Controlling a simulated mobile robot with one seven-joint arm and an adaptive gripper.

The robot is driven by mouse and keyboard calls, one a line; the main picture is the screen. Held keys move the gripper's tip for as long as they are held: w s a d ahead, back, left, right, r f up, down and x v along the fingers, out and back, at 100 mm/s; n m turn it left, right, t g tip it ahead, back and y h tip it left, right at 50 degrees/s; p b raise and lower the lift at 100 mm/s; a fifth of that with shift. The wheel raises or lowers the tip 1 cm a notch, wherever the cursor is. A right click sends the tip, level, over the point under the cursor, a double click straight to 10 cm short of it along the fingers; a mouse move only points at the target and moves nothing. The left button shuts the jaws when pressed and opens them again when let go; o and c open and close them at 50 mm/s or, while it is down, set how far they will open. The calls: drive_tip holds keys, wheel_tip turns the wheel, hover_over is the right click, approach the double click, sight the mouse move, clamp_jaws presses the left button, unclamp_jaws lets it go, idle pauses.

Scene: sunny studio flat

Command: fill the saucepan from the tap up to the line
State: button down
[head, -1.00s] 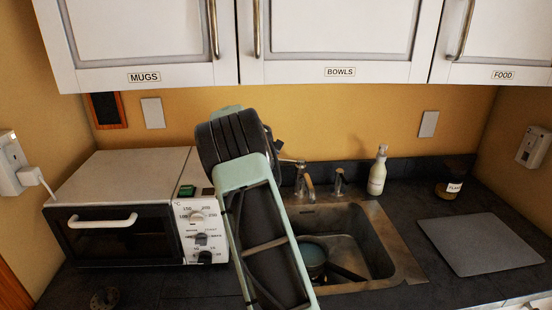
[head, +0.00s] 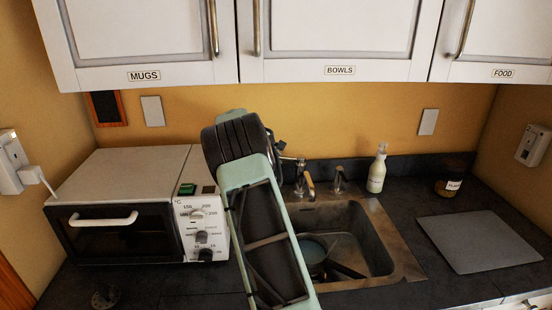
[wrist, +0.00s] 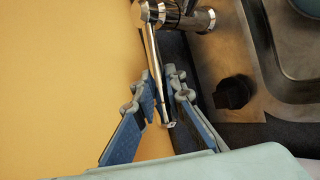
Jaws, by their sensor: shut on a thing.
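The saucepan (head: 311,262) stands in the sink, partly hidden by my arm, its dark handle pointing right and down. Its inside looks bluish; I cannot make out a fill line or the water level. The chrome tap (head: 304,182) stands behind the sink, its spout over the basin; I cannot see whether water runs. In the wrist view, the tap body (wrist: 178,16) is at the top, and its long thin lever (wrist: 154,62) runs down between my fingers. My gripper (wrist: 164,96) is shut on the lever near its end. In the head view my arm mostly hides the gripper.
A toaster oven (head: 125,168) stands left of my arm. A soap bottle (head: 377,172), a jar (head: 448,187) and a grey board (head: 478,242) are right of the sink (head: 398,262). White cupboards (head: 335,35) hang above. A dark knob-like thing (wrist: 234,92) is near the sink edge.

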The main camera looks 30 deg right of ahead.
drive_tip(key=shift+s+d+r+y+p, duration=0.15)
drive_tip(key=shift+r+y+p, duration=0.15)
drive_tip(key=shift+r+p, duration=0.3)
drive_tip(key=shift+f, duration=0.25)
drive_tip(key=c, duration=2)
unclamp_jaws()
drive_tip(key=shift+o, duration=0.2)
drive_tip(key=shift+r, duration=0.1)
drive_tip(key=v, duration=1.2)
